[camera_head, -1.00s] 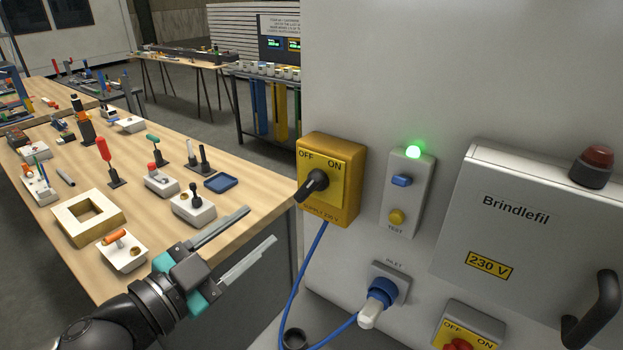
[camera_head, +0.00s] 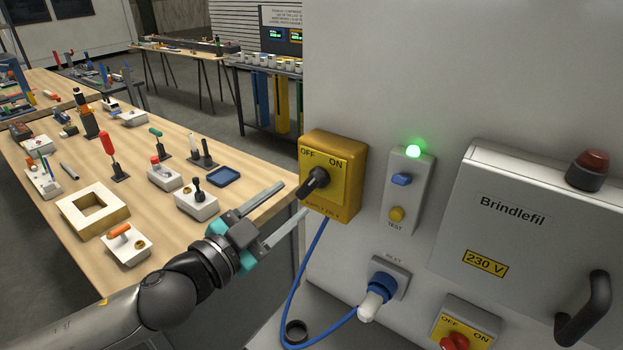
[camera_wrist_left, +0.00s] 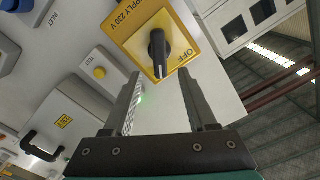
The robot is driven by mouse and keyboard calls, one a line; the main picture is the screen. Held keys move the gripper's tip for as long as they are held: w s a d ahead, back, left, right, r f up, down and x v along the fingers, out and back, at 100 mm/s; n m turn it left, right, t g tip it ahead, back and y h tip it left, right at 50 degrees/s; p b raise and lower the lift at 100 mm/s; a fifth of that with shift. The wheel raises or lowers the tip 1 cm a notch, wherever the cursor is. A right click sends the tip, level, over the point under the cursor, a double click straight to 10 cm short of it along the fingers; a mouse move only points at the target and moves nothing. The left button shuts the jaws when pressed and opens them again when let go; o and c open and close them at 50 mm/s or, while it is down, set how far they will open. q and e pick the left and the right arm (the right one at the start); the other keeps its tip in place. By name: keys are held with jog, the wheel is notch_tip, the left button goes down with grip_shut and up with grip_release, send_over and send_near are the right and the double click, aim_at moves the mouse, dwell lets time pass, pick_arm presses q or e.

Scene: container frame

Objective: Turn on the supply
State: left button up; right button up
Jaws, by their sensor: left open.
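The yellow supply switch box (camera_head: 334,178) is on the grey panel, with OFF and ON printed at its top. Its black rotary knob (camera_head: 314,182) has its handle slanting down to the left in the head view. In the left wrist view the knob (camera_wrist_left: 158,53) shows ahead, with one end near the word OFF. My left gripper (camera_head: 292,208) is open and empty, its fingertips just left of and below the box. In the wrist view its fingers (camera_wrist_left: 163,82) are spread on either side below the knob, apart from it. My right gripper is not in view.
A test unit (camera_head: 408,190) with a lit green lamp, blue button and yellow button is right of the switch. Below are a blue plug in the inlet (camera_head: 384,285) and its cable. A Brindlefil box (camera_head: 520,240) stands right. A cluttered wooden table (camera_head: 150,225) is left.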

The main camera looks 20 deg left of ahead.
aim_at(308, 186)
pick_arm(q)
jog(key=shift+p+x, duration=1)
jog(key=shift+x, duration=2.9)
grip_shut()
